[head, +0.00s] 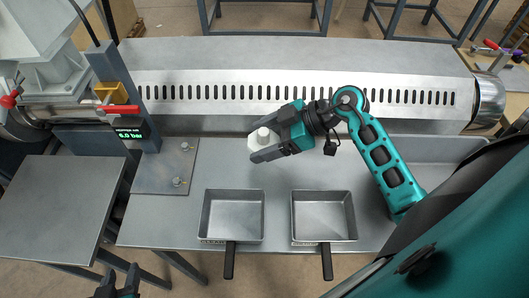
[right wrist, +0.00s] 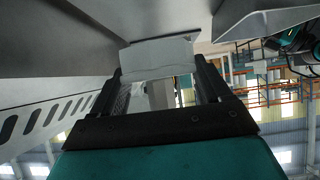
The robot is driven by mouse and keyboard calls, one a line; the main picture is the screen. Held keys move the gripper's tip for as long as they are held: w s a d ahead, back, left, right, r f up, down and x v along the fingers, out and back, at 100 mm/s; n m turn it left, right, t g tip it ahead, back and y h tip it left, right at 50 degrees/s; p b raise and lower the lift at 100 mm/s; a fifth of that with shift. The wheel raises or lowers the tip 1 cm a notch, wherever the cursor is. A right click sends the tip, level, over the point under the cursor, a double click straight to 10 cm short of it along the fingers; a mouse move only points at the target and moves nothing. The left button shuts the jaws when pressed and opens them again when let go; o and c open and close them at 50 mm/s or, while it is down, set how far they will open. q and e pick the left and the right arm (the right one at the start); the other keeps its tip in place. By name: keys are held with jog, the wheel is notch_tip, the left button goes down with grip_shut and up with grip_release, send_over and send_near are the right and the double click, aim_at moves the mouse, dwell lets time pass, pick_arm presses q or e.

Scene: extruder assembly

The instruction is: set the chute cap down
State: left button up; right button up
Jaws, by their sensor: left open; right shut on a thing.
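The chute cap (head: 262,136) is a small white piece with a round knob on top. My right gripper (head: 266,148) is shut on it in the head view and holds it over the steel table, left of centre. Whether the cap touches the table is hard to tell. In the right wrist view the white cap (right wrist: 158,57) sits between the two dark fingers (right wrist: 160,85), with a grey surface close by it. My left gripper (head: 121,279) is open and empty at the bottom left of the head view, in front of the table.
Two grey trays with black handles, one left (head: 232,240) and one right (head: 325,240), stand at the table's front. A slotted steel barrel cover (head: 300,94) runs along the back. A plate with bolts (head: 160,183) and a pressure display (head: 130,134) are at left. Bare table surrounds the cap.

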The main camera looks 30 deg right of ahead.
aim_at(265, 163)
notch_tip(265, 163, down, 6)
jog(key=shift+f, duration=0.2)
jog(key=o, duration=1.2)
jog(key=shift+d+r, duration=0.1)
jog(key=v, duration=0.7)
jog(key=shift+s+r, duration=0.1)
jog(key=shift+s, duration=0.05)
